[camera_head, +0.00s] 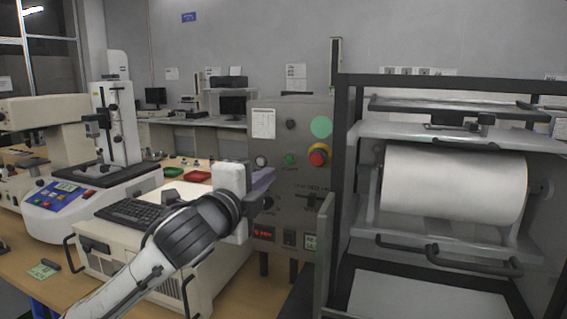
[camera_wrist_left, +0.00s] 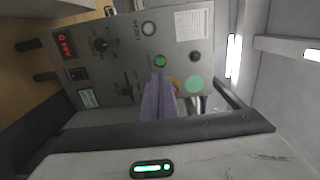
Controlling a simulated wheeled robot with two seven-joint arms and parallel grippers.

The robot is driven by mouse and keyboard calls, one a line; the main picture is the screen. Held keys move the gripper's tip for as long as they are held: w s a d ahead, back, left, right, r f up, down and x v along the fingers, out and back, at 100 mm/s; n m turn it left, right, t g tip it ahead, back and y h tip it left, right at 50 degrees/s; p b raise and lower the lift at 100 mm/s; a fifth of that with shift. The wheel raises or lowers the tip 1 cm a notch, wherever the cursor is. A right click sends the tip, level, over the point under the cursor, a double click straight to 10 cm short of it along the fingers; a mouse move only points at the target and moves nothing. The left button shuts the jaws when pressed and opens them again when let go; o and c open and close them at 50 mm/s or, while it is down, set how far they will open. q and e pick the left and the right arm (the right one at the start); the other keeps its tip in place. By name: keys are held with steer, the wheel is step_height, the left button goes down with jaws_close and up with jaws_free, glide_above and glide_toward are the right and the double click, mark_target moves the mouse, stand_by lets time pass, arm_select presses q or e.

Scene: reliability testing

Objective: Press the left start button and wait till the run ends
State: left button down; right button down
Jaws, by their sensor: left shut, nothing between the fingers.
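The green start button (camera_head: 290,158) is on the grey control panel (camera_head: 280,200) left of the roller machine. In the left wrist view the green button (camera_wrist_left: 160,62) shows just beyond the fingertips. My left gripper (camera_head: 268,178) is shut and empty, with its fingers pointing at the panel below and left of the button in the head view. The shut purple-grey fingers also show in the left wrist view (camera_wrist_left: 158,82). A gap to the button seems to remain, but contact cannot be told for certain. My right gripper is not in view.
A red emergency knob (camera_head: 318,155) on yellow sits right of the green button, and a pale reset button (camera_head: 260,161) left of it. A red display (camera_head: 263,233) is low on the panel. The large white roller (camera_head: 455,185) stands to the right, and a keyboard (camera_head: 140,212) to the left.

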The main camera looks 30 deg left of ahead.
arm_select(q)
steer(key=p, duration=0.1)
glide_toward(288, 156)
steer(key=x, duration=0.5)
steer(key=shift+w+f, duration=0.3)
steer(key=shift+f, duration=0.1)
steer(key=shift+w, duration=0.45)
steer(key=shift+w+a+r+p, duration=0.3)
steer(key=shift+w+p, duration=0.2)
steer(key=shift+p, duration=0.45)
steer(key=shift+r, duration=0.1)
